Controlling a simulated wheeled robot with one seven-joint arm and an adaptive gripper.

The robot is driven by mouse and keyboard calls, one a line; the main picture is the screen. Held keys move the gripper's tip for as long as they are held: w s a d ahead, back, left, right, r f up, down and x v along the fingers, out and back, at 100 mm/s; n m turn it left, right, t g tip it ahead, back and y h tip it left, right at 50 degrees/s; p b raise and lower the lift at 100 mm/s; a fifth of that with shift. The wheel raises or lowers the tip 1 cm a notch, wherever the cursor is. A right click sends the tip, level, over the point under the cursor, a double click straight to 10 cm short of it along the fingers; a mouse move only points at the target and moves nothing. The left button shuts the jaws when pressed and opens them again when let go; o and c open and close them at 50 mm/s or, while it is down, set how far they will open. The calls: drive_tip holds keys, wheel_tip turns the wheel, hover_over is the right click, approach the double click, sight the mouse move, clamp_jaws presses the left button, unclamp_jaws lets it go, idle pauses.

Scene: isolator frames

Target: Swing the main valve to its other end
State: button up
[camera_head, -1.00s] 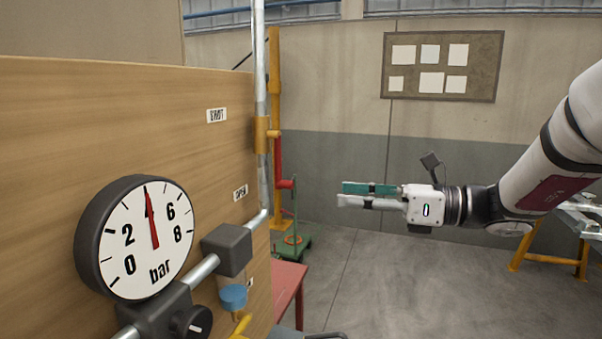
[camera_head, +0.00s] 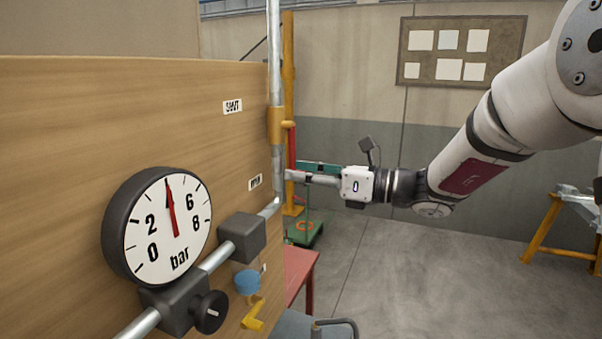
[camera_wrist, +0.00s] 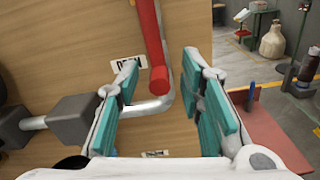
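The main valve has an orange body (camera_head: 276,126) on the vertical pipe at the panel's right edge. Its red lever (camera_head: 292,148) hangs down, its lower end near the "OPEN" label (camera_head: 255,182); the "SHUT" label (camera_head: 232,106) is higher up. In the wrist view the red lever (camera_wrist: 150,45) comes down from the top and its end lies between my fingers, with no clear contact. My gripper (camera_wrist: 160,68) is open, its teal pads apart on either side. In the head view my gripper (camera_head: 289,172) reaches the lower part of the lever from the right.
A pressure gauge (camera_head: 165,222) reads about 4 bar. Below it are a black knob (camera_head: 208,312), a blue cap (camera_head: 247,282) and a yellow handle (camera_head: 252,315). The steel pipe (camera_wrist: 150,106) bends close behind my fingers. A red table (camera_head: 300,275) stands beyond the panel.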

drive_tip(key=shift+w+a, duration=0.1)
drive_tip(key=shift+a, duration=0.2)
clamp_jaws()
